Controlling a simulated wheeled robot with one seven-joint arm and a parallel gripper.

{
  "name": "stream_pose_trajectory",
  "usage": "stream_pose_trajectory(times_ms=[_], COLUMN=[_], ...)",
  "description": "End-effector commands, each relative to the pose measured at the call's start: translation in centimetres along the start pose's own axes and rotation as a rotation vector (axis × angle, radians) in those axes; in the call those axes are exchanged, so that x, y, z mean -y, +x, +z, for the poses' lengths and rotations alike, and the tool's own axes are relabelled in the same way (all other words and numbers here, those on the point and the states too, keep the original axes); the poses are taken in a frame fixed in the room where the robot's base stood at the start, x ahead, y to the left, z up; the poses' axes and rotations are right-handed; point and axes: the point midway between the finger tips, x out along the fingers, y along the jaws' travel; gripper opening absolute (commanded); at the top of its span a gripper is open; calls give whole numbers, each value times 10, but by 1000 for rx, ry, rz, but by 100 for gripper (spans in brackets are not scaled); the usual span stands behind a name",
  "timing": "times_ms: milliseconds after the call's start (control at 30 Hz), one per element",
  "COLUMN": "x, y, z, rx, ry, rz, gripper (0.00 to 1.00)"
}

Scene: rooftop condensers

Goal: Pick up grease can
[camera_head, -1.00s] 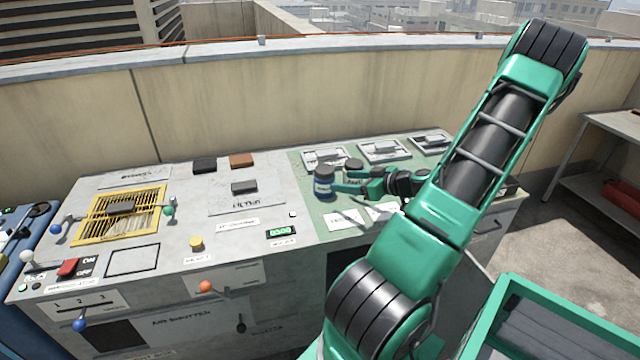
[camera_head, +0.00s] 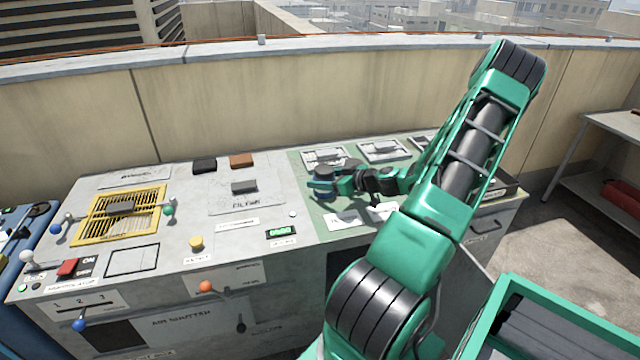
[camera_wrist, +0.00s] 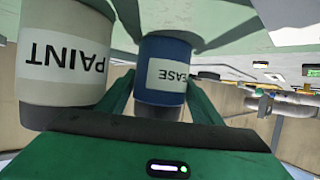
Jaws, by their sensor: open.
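The grease can (camera_head: 321,171) is a small blue can with a dark lid, standing on the green mat of the bench. In the wrist view the blue can (camera_wrist: 165,62) appears upside down, with "EASE" readable on its white label. My gripper (camera_head: 326,184) is at the can from the right, with its fingers partly covering it. In the wrist view the open fingers of my gripper (camera_wrist: 161,88) lie on either side of the can. Whether either finger touches it, I cannot tell.
A white can labelled PAINT (camera_wrist: 65,62) stands close beside the grease can, just outside one finger. Metal trays (camera_head: 384,150) lie along the back of the green mat (camera_head: 312,210). Switches and a yellow grille (camera_head: 120,213) occupy the bench's left side.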

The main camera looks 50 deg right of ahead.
Motion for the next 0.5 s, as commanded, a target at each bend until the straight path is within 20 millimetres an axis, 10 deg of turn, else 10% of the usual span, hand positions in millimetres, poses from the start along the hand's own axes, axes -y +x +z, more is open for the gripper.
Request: stream_pose_trajectory(times_ms=[133, 300, 500], x=[0, 0, 0], y=[0, 0, 0], z=[0, 0, -1], rx=[0, 0, -1], ry=[0, 0, 0], rz=[0, 0, 0], gripper=[60, 22, 22])
